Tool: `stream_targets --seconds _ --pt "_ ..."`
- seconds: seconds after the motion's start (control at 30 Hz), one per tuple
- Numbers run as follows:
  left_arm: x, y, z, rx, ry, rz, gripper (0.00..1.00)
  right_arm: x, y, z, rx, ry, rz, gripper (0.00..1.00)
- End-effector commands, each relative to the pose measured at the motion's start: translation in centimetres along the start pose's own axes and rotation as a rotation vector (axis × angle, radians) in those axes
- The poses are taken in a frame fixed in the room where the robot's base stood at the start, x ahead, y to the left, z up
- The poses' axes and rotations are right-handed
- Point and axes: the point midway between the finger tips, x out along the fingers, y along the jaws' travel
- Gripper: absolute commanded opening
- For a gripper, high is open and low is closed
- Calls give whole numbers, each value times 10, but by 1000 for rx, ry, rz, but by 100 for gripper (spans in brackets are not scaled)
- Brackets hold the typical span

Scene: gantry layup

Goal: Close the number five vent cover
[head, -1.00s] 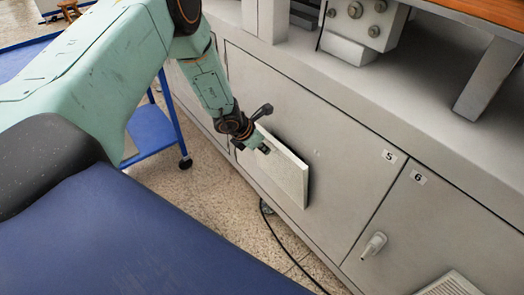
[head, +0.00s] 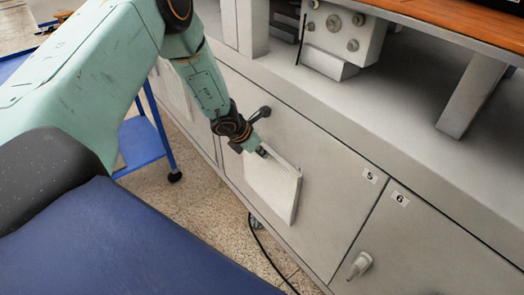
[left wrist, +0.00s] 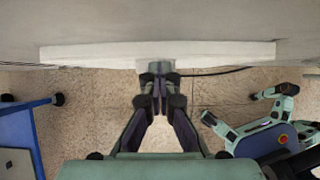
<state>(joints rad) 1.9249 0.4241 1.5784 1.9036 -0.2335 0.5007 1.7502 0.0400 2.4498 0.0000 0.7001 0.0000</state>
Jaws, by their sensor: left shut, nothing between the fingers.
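The number five vent cover (head: 271,187) is a pale square panel low on the grey cabinet door marked 5 (head: 370,175). It lies close to the door face, with a thin dark gap along its right edge. In the left wrist view the cover (left wrist: 90,52) shows edge-on as a white strip against the cabinet. My left gripper (head: 262,152) is at the cover's upper edge, its fingertips against or very near it. In the left wrist view the gripper (left wrist: 158,76) is shut, with nothing between the fingers. My right gripper does not show clearly.
A door marked 6 (head: 400,198) with a white handle (head: 360,265) is to the right. A blue cart (head: 146,142) stands at the left. A black cable (head: 265,250) lies on the speckled floor (head: 205,205).

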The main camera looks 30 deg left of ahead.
Motion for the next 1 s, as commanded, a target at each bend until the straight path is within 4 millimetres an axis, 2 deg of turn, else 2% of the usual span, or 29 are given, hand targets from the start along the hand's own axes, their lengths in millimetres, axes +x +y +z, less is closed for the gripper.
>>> stream_targets --seconds 0.03,0.3,1.0 --pt "1 -2 7 8 -19 -5 0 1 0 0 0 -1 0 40" --pt "0 -1 8 11 -22 -3 0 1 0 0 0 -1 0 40" --pt "-4 4 4 12 -20 -3 0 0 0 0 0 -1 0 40"
